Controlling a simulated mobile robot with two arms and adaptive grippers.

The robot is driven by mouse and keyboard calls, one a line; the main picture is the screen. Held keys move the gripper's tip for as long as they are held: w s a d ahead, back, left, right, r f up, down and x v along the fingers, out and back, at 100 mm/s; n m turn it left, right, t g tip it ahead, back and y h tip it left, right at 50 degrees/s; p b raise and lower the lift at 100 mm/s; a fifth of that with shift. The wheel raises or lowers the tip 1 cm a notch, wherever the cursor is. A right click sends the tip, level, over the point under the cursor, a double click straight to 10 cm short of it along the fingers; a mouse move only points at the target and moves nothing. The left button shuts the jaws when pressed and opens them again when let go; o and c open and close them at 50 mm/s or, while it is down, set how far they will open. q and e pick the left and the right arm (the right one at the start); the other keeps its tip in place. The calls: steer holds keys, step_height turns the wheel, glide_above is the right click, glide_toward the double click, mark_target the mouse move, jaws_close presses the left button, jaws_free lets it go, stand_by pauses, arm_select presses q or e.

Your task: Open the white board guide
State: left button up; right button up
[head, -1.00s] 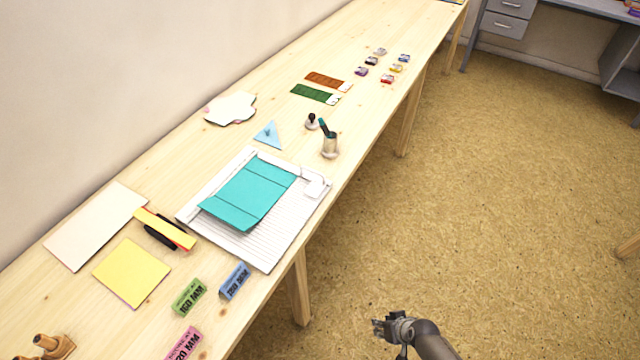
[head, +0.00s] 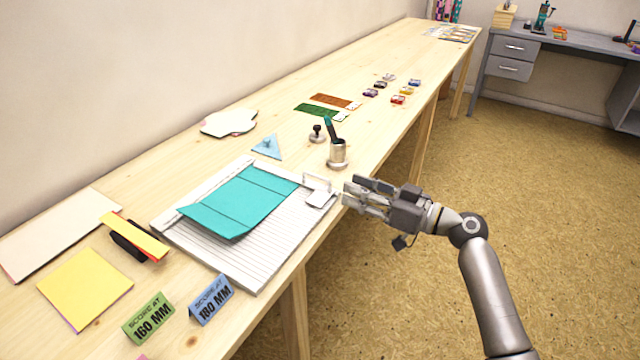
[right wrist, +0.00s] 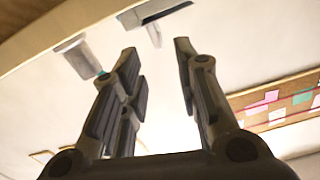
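A white scoring board (head: 275,250) with grooved lines lies flat near the table's front edge. A folded teal card (head: 240,203) rests on it. At the board's right edge is a small white guide (head: 320,198) with a thin upright frame behind it; how far it is opened I cannot tell. My right gripper (head: 350,194) is just right of the guide, past the table's front edge, pointing left toward it. The right wrist view shows its two fingers (right wrist: 157,58) apart with nothing between them. My left gripper is not in view.
A metal cup with a teal-handled tool (head: 338,152) and a dark-knobbed stamp (head: 317,134) stand just behind the guide. Green (head: 149,319) and blue (head: 211,299) label blocks stand at the front left. Open floor lies right of the table.

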mark_target(319, 178)
steer(key=x, duration=0.9)
steer(key=shift+w+a+f+p, duration=0.1)
steer(key=shift+w+a+p, duration=0.05)
steer(key=shift+a+p, duration=0.15)
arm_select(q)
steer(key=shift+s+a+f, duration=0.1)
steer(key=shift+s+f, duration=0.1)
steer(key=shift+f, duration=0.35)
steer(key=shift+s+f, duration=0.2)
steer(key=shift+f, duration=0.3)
arm_select(e)
steer(key=shift+d, duration=0.1)
jaws_close()
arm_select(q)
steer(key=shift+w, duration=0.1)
arm_select(e)
steer(key=shift+f, duration=0.1)
